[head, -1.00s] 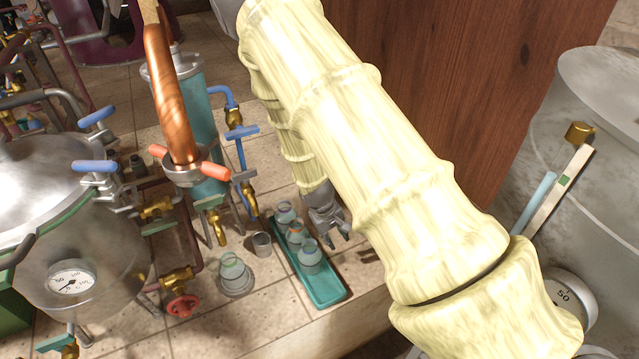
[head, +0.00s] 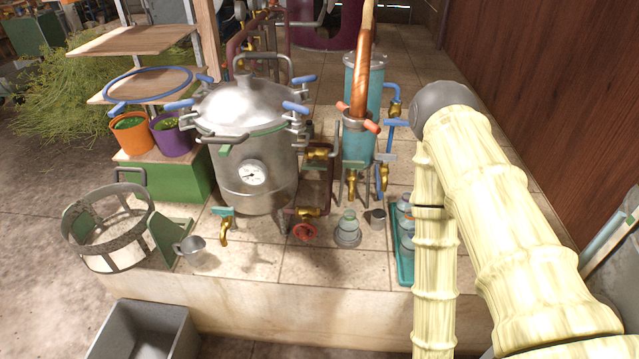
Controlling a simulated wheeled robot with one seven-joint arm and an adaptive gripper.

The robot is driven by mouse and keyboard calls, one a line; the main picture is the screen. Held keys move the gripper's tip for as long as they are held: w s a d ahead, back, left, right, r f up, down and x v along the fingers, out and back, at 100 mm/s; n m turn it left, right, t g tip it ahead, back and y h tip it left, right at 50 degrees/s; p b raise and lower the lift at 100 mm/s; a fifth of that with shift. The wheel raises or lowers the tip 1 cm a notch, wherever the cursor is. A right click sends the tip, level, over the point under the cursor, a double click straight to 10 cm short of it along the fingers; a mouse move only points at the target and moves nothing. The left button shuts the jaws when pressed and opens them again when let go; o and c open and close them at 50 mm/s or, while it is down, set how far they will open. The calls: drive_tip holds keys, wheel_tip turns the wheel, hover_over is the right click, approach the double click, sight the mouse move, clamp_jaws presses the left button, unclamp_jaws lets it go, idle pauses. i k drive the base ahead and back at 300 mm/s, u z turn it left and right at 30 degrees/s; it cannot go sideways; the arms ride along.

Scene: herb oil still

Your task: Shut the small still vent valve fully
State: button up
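The small still (head: 255,165) is a silver pot with a domed lid, blue clamp handles and a round gauge (head: 252,174), standing on the tiled platform. Several valves are on and around it: a brass valve with a red handwheel (head: 304,232) low at its right, a brass tap with a green handle (head: 224,224) at its lower front, and a brass valve with a green handle (head: 318,153) on the pipe at its right. I cannot tell which is the vent valve or how far it is turned. My gripper is out of view; my forearm runs down past the bottom edge.
Right of the still are a teal condenser (head: 361,110) with a copper pipe (head: 361,75), a jar (head: 348,228), a metal cup (head: 377,219) and a teal tray (head: 405,271) of jars. A basket (head: 108,235) and measuring cup (head: 190,250) are left. A grey bin (head: 147,332) stands below.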

sight(314, 165)
drive_tip(key=u, duration=2.55)
drive_tip(key=i, duration=1.35)
drive_tip(key=z, duration=2.4)
